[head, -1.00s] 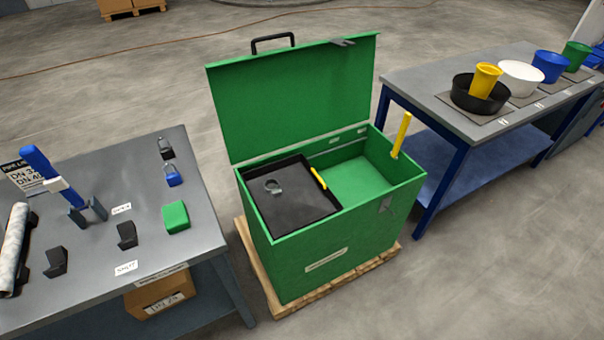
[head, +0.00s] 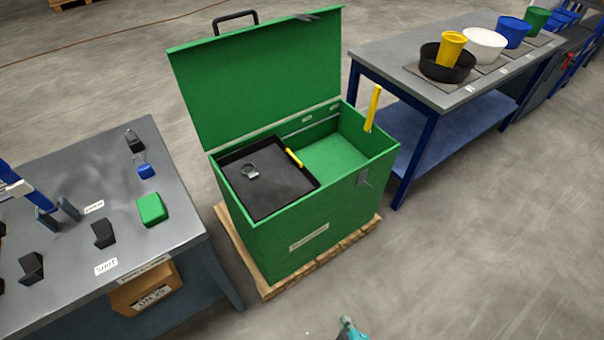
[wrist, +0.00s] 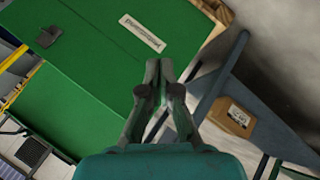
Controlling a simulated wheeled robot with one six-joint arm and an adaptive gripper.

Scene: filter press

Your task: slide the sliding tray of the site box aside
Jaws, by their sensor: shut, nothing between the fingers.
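The green site box (head: 330,240) stands with its lid (head: 255,75) open at the back. Its black sliding tray (head: 275,195) sits in the left part of the opening and holds a grey shackle (head: 250,171). A yellow handle (head: 294,158) is on the tray's right edge. The right part of the box is uncovered and shows a green floor. My gripper (wrist: 159,66) is shut and empty in the wrist view, with the box front and its label beyond the fingertips. A teal piece of my arm shows at the bottom of the head view, in front of the box and apart from it.
A grey bench (head: 185,215) with a green block (head: 152,210), padlocks and dark brackets is at left. A blue-legged table (head: 400,63) with tubs is at right. A yellow bar (head: 373,108) stands up at the box's right end. A wooden pallet (head: 365,238) lies under the box.

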